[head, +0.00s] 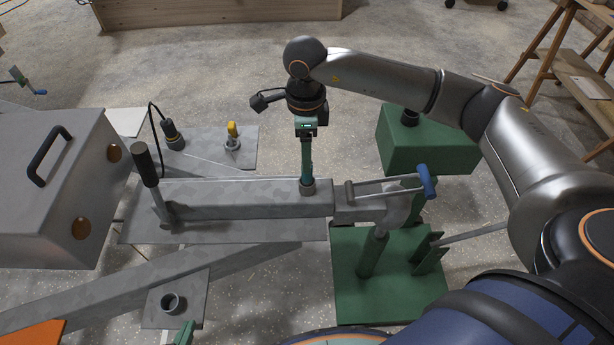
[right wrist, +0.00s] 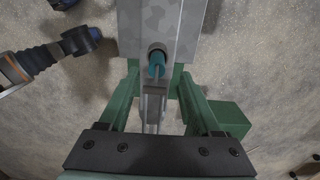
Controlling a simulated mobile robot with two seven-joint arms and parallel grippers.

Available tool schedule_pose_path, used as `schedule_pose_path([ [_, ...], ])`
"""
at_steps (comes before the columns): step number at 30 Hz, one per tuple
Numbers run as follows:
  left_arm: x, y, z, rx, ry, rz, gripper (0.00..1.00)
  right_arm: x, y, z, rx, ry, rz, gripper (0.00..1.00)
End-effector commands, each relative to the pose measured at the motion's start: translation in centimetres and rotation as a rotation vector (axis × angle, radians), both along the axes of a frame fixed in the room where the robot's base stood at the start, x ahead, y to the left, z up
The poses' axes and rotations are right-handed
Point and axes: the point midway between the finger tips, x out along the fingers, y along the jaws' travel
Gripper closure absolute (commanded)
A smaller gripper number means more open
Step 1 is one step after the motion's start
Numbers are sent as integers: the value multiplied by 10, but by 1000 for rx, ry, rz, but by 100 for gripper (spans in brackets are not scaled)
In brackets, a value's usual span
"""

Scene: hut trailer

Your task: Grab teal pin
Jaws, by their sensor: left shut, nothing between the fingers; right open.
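The teal pin (right wrist: 157,62) stands in a round grey collar on the grey drawbar, seen in the right wrist view. In the head view the collar (head: 308,188) is on top of the drawbar (head: 240,198). My right gripper (head: 307,180) points down right over it and hides most or all of the pin there. In the right wrist view my right gripper (right wrist: 157,74) is open, with one green finger on each side of the pin and gaps between. My left gripper (head: 186,333) is shut and empty at the bottom left, partly cut off by the frame.
A coupling with a blue handle (head: 427,181) is at the drawbar's right end, above a green stand (head: 350,285). A black-handled lever (head: 146,165) rises at left.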

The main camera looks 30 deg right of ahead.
Motion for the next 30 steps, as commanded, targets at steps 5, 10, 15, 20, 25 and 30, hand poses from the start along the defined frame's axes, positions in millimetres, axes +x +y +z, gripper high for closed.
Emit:
schedule_pose_path([
  [5,0,0,0,0,1,-1,100,-4,0,-20,1,4,0,35],
  [10,-1,0,-1,0,1,-1,100,-6,0,-45,1,3,-1,35],
  [15,-3,0,-2,1,5,-1,100,-5,0,-54,2,0,0,35],
  [20,-4,0,-3,1,8,-1,100,-5,0,-53,2,-1,0,35],
  [25,-4,0,-3,1,8,-1,100,-5,0,-53,2,0,0,52],
  [30,-4,1,-3,1,8,0,100,-5,0,-53,2,0,0,71],
])
